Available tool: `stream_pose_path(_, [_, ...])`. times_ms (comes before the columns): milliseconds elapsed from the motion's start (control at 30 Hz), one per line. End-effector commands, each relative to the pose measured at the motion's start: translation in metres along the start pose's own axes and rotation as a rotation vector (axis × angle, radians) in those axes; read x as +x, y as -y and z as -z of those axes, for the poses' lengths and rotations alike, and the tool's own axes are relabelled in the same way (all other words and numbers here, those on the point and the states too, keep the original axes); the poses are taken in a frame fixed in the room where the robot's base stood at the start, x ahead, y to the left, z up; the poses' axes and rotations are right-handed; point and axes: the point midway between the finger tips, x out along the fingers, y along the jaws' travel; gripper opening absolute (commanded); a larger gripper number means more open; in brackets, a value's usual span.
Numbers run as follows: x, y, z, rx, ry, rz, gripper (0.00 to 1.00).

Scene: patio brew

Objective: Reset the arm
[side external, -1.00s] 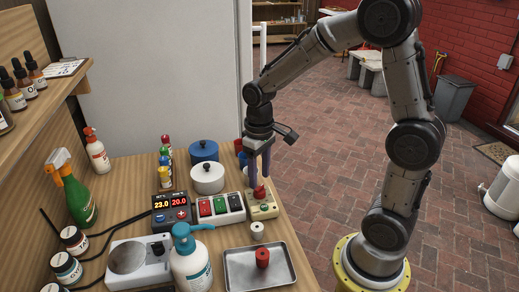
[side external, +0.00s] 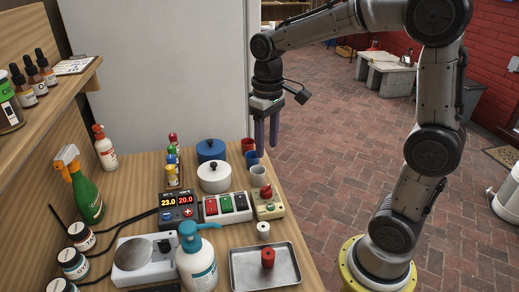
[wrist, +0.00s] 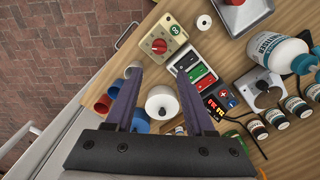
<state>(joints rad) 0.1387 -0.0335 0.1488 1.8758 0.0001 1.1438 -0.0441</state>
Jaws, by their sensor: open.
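My gripper (side external: 267,139) is open and empty, raised above the back right edge of the wooden table, clear of everything on it. In the wrist view its two purple fingers (wrist: 158,95) point down with a gap between them. A beige box with a red knob (side external: 268,203) stands below and in front of it; it also shows in the wrist view (wrist: 178,32). Cups stand close to the gripper's fingertips in the picture: a red one (side external: 247,145), a blue one (side external: 251,158) and a grey one (side external: 259,171).
A tray (side external: 290,273) with a red cylinder (side external: 268,258) lies at the front. A white cylinder (side external: 263,229), a switch box (side external: 227,208), a white pot (side external: 214,178), a blue pot (side external: 211,150) and a pump bottle (side external: 197,265) crowd the table. The space right of the table is free.

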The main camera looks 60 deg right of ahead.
Motion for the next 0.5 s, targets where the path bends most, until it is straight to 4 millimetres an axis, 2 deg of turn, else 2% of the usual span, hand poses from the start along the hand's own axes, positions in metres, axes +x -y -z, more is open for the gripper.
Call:
stream_pose_path(67, [-0.013,0.003,-0.002,-0.01,-0.039,-0.001,0.54])
stream_pose_path(167, [-0.032,0.01,-0.019,-0.031,-0.101,-0.003,0.54])
stream_pose_path(300, [-0.054,0.02,-0.06,-0.064,-0.219,-0.001,0.54])
stream_pose_path(500, [-0.055,0.029,-0.12,-0.096,-0.379,0.009,0.54])
